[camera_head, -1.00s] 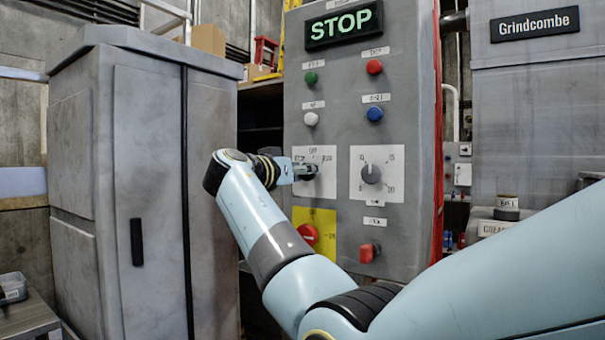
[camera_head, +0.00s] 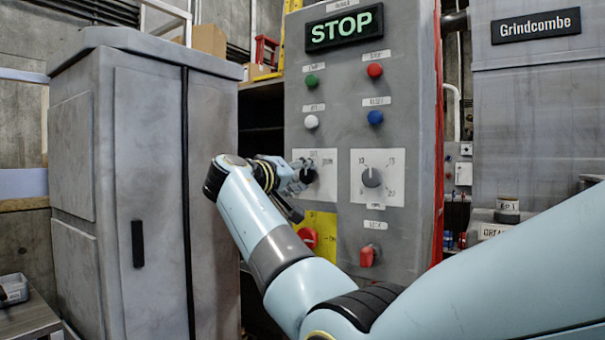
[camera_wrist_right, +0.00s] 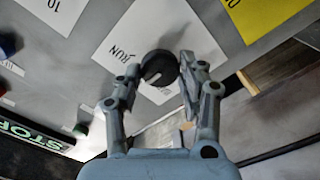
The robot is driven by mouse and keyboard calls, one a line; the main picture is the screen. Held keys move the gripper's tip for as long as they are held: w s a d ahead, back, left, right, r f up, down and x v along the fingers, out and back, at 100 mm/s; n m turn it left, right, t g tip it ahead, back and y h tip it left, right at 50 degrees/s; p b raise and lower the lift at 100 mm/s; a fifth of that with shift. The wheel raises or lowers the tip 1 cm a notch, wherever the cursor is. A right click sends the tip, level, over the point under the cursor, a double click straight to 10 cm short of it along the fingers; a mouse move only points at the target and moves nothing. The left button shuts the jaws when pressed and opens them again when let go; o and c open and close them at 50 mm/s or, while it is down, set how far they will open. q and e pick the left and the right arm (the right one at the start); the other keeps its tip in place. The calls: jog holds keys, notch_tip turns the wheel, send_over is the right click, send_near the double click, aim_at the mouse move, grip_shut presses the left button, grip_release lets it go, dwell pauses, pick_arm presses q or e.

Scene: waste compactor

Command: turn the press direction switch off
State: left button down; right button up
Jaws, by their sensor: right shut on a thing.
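The press direction switch is a dark round knob (camera_head: 309,176) on a white label plate (camera_head: 326,160) on the grey control panel (camera_head: 340,95). My right gripper (camera_head: 301,172) is at this knob and partly hides it in the head view. In the wrist view the knob (camera_wrist_right: 158,67), with a pale pointer mark, sits between the fingertips of my right gripper (camera_wrist_right: 160,74), which is shut on it. The word RUN is readable on the plate (camera_wrist_right: 122,50) there. My left gripper is not in view.
A second knob (camera_head: 371,177) on a white dial plate is just right of the switch. Below are a red button (camera_head: 308,237) on a yellow plate and a red switch (camera_head: 367,256). Coloured buttons and a lit STOP sign (camera_head: 344,27) are above. A grey cabinet (camera_head: 140,190) stands left.

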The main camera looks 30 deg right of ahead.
dwell(0.4)
jog(key=o, duration=1.1)
jog(key=shift+w+a, duration=0.1)
jog(key=shift+a, duration=0.05)
jog(key=v, duration=0.7)
jog(key=shift+a, duration=0.2)
